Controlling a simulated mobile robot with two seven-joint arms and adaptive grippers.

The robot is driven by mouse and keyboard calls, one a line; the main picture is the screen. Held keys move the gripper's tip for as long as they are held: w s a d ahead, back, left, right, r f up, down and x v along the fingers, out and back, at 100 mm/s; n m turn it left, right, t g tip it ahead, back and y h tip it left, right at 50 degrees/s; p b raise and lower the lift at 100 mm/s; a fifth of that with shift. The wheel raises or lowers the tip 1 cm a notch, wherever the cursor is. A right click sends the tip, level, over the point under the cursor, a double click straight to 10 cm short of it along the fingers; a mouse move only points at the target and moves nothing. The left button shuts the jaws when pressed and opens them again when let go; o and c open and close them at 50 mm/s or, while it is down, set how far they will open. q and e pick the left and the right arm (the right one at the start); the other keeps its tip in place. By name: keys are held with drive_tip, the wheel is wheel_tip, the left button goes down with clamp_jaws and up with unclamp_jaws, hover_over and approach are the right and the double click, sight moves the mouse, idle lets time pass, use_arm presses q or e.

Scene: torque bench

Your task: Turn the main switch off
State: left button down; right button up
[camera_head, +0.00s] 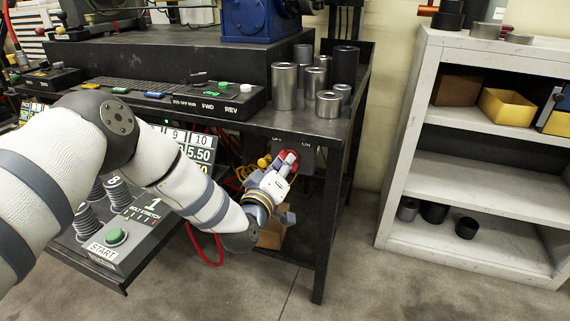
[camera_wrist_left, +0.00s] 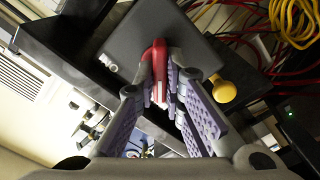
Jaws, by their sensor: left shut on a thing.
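The main switch is a dark grey box (camera_wrist_left: 150,35) with a red handle (camera_wrist_left: 159,70), fixed under the bench top near its right front leg. In the head view the red handle (camera_head: 289,156) shows just past my left fingertips, with part of an "ON" label beside it. My left gripper (camera_head: 280,168) reaches in under the bench edge. In the left wrist view my left gripper (camera_wrist_left: 165,92) has its purple-padded fingers on both sides of the red handle and is shut on it. My right gripper is in neither view.
Several metal cylinders (camera_head: 285,86) stand on the bench corner above the switch. Yellow and red cables (camera_wrist_left: 290,20) hang beside the box, near a yellow knob (camera_wrist_left: 224,91). A grey shelf (camera_head: 480,170) stands to the right, with bare floor before it.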

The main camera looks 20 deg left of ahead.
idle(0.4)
use_arm(q)
drive_tip(key=c, duration=1.7)
unclamp_jaws()
drive_tip(key=s, duration=1.2)
drive_tip(key=shift+a, duration=0.15)
